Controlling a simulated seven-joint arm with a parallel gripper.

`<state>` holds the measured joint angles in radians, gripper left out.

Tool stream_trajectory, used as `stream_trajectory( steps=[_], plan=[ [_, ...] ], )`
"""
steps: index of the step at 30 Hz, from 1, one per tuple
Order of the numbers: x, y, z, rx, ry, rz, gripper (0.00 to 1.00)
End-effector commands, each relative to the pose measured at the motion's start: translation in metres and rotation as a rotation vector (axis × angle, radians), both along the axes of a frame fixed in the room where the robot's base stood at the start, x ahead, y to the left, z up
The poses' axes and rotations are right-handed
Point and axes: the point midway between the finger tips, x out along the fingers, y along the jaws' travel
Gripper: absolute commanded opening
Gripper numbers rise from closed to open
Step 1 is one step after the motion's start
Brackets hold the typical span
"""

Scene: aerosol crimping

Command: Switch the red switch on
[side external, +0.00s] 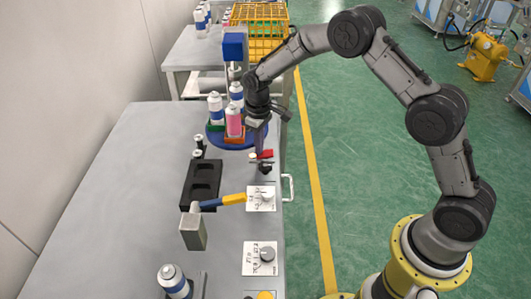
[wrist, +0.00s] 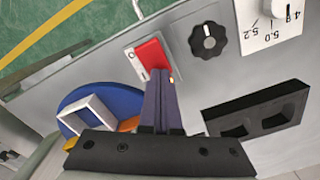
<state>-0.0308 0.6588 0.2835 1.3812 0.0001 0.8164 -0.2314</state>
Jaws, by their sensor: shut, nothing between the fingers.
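The red switch (wrist: 150,54) is a red rocker in a pale frame on the grey bench top. It also shows as a small red patch in the side external view (side external: 265,154), partly behind my fingers. My gripper (wrist: 160,74) is shut and empty, with its fingertips over the lower right end of the rocker in the wrist view. They hide that end, so I cannot tell whether they touch it. In the side external view my gripper (side external: 258,150) points down just left of the red patch. A small orange spot shows beside the fingertips.
A black knob (wrist: 208,41) sits close to the right of the switch in the wrist view. A blue turntable (side external: 215,141) with cans stands behind my gripper. A black tray (side external: 201,180), a blue-and-yellow handle (side external: 222,201) and a white dial panel (side external: 261,198) lie nearer the camera.

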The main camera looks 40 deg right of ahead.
Motion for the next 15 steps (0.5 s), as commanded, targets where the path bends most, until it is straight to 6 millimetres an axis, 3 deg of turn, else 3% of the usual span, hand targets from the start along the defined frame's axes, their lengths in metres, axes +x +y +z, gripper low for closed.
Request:
stream_trajectory(
  steps=[15],
  plan=[
    [0.0,0.0,0.03,0.0,0.0,0.0,0.0]
  ],
)
